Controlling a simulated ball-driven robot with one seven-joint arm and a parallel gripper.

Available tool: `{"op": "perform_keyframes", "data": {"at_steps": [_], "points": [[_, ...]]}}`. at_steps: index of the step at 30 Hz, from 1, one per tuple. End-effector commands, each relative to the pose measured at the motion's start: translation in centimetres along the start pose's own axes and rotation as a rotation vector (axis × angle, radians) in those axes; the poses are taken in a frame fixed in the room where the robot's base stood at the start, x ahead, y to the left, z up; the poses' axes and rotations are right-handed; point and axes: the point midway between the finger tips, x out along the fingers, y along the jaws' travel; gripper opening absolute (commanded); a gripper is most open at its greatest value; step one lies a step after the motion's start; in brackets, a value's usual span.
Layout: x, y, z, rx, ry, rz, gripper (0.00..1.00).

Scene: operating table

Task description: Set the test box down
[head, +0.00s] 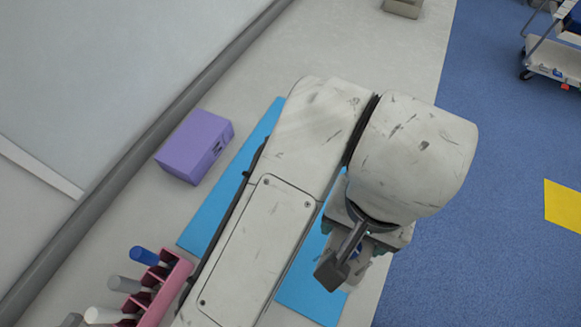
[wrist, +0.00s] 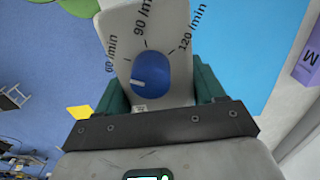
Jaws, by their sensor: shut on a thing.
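My gripper (wrist: 160,98) is shut on the test box (wrist: 120,40), its green fingers on either side of it. The test box is pale grey with a blue dial (wrist: 150,74) and rate marks of 60, 90 and 120 per minute. In the wrist view the light blue mat (wrist: 243,40) lies to its right and the darker blue floor to its left. In the head view my gripper (head: 358,258) is beside the mat (head: 225,200), near the table's right edge. My arm hides much of the mat, and the test box is mostly hidden there. Its height above the table is unclear.
A purple box (head: 190,147) stands left of the mat. A pink rack (head: 165,290) with several cylinders stands at the lower left. A grey box (head: 403,8) is at the far end. A trolley (head: 553,58) and a yellow patch (head: 563,205) are on the floor at right.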

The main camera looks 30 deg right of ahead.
Motion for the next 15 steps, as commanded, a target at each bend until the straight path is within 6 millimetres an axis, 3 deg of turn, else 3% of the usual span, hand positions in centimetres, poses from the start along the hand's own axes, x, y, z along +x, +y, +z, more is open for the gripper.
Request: {"op": "perform_keyframes", "data": {"at_steps": [11, 15], "points": [[3.1, -5.8, -4.4, -0.004, 0.002, 0.005, 0.23], [5.2, -7.9, -5.9, -0.003, 0.000, 0.006, 0.23]]}}
